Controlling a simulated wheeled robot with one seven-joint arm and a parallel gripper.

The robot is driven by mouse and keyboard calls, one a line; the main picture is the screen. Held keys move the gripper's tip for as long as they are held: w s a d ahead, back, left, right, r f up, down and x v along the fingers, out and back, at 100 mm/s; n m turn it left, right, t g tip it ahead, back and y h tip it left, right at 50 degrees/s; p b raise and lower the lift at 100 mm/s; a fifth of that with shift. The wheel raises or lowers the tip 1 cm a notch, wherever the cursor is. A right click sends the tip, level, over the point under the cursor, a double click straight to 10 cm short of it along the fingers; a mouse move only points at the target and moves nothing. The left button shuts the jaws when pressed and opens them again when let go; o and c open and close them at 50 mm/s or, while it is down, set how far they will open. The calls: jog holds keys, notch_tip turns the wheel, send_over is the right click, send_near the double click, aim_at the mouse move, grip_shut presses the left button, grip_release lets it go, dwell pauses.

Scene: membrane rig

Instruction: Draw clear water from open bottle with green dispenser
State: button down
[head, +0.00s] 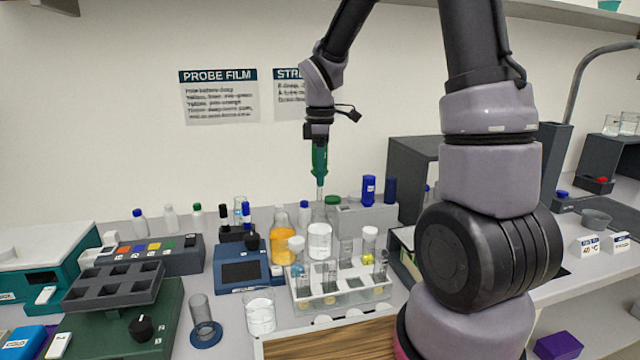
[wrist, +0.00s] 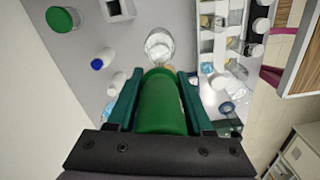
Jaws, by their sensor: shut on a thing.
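My gripper (head: 318,137) is shut on the green dispenser (head: 320,160) and holds it upright, tip down, above the bench. In the wrist view the green dispenser (wrist: 162,108) fills the space between the fingers of my gripper (wrist: 161,95). A clear glass bottle with clear liquid (head: 319,241) stands below the dispenser, with no cap visible on it. It also shows just beyond the dispenser in the wrist view (wrist: 159,44). The pale tip appears over or at the bottle's neck; I cannot tell whether it is inside.
A flask of orange liquid (head: 281,243) and a blue-capped bottle (head: 304,216) stand close left of the clear bottle. A rack with vials (head: 335,300) stands in front. A grey box (head: 365,222) is behind right. A beaker (head: 260,312) stands at front left.

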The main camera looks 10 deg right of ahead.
aim_at(321, 201)
jog(key=shift+r, duration=0.75)
jog(key=shift+f, duration=4.8)
